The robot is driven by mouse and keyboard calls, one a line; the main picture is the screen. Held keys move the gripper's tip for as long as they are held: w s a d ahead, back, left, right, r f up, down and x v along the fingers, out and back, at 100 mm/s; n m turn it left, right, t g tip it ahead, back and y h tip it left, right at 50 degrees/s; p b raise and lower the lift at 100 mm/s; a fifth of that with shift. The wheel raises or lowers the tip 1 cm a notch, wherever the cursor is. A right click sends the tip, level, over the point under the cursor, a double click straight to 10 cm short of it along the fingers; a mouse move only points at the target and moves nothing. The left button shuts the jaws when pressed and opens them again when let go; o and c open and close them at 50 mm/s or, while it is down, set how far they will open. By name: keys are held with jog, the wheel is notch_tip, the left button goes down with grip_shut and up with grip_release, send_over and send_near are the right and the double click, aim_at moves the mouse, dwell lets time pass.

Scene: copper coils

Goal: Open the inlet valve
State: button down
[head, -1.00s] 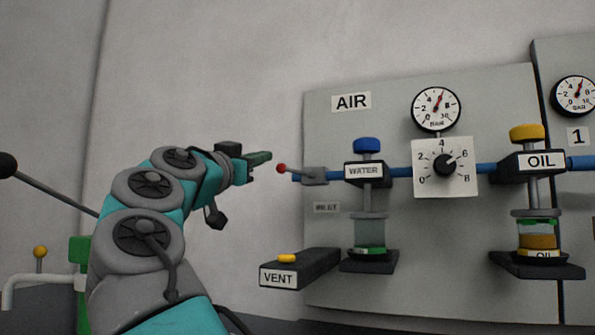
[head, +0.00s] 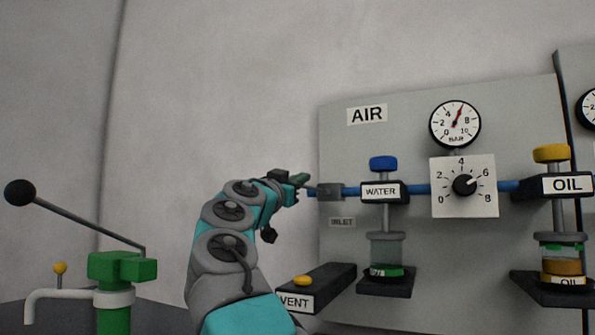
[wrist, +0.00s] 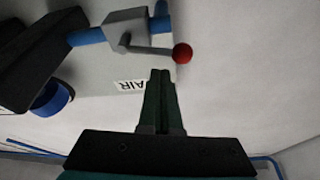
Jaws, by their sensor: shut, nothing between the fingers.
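The inlet valve is a grey block (head: 330,192) on the blue pipe at the left edge of the AIR panel, above the INLET label (head: 342,222). In the wrist view, the valve block (wrist: 126,30) carries a thin grey lever ending in a red ball (wrist: 182,53). The lever sticks out at an angle to the pipe. My gripper (head: 301,179) is close to the valve's left side in the head view and hides the red ball there. In the wrist view, my gripper (wrist: 161,73) has its fingers together and empty, just short of the red ball, with a small apparent gap.
A WATER unit with a blue knob (head: 383,163) stands right of the valve. The black VENT block (head: 322,288) juts out below. A green pump (head: 121,267) with a long black lever stands at left. Bare wall is left of the panel.

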jog(key=shift+w+f, duration=0.3)
jog(key=shift+f, duration=0.1)
jog(key=shift+d+b, duration=0.15)
jog(key=shift+b, duration=0.15)
jog(key=shift+w+f+n+t+y+b, duration=0.15)
jog(key=shift+f+n+y+b, duration=0.1)
jog(key=shift+f+n+b, duration=0.35)
jog(key=shift+w+f+n+t+y+b, duration=0.15)
jog(key=shift+f+n+y+b, duration=0.1)
jog(key=shift+n+b, duration=0.5)
jog(key=shift+a+f+n+y+b, duration=0.1)
jog(key=shift+a+n+y+b, duration=0.1)
jog(key=shift+n+y+b, duration=0.55)
jog(key=shift+p, duration=0.35)
